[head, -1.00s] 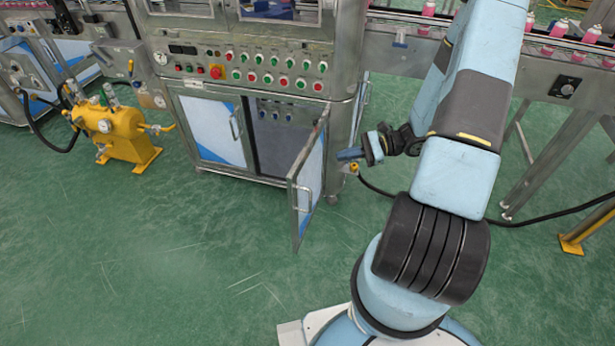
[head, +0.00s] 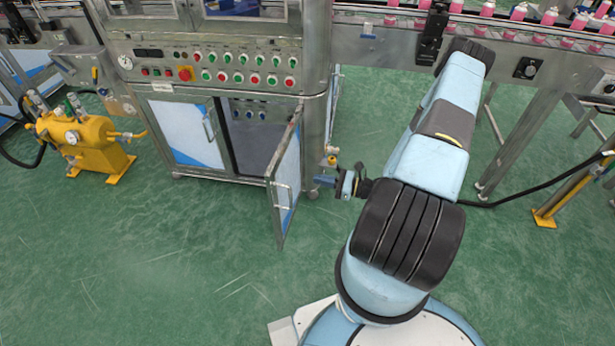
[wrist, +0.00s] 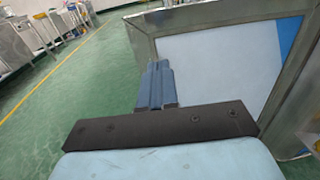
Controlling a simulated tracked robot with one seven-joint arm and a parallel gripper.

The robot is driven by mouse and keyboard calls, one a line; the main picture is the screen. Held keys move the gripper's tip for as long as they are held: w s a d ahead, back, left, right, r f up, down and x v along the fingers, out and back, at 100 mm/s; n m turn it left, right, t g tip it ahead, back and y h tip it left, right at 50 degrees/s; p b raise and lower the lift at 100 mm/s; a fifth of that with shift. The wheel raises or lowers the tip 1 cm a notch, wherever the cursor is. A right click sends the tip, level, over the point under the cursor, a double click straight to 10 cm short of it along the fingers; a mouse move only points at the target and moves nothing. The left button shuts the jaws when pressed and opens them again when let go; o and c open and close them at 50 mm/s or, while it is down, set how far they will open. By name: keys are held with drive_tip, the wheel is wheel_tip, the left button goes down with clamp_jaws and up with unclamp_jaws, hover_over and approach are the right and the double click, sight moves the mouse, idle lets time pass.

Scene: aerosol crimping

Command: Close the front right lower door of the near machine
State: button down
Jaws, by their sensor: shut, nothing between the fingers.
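The near machine (head: 205,45) stands at the back centre of the head view. Its front right lower door (head: 285,182) is swung wide open toward me, hinged at the right edge of the cabinet opening. The left lower door (head: 187,133) is shut. My gripper (head: 320,181) is shut and empty, just right of the open door. In the wrist view my gripper's blue fingers (wrist: 154,84) point at the door's framed white and blue panel (wrist: 222,65), which fills the right side. I cannot tell whether they touch it.
A yellow pump unit (head: 85,143) stands on the floor left of the machine. A conveyor with pink cans (head: 520,12) runs along the back right above metal legs. A black cable crosses the floor at right. The green floor in front is clear.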

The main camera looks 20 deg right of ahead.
sight(277, 171)
drive_tip(key=x, duration=1.2)
drive_tip(key=shift+w+a, duration=0.1)
drive_tip(key=shift+a, duration=0.15)
drive_tip(key=shift+w+a, duration=0.15)
drive_tip(key=shift+a, duration=0.05)
drive_tip(key=shift+w, duration=0.1)
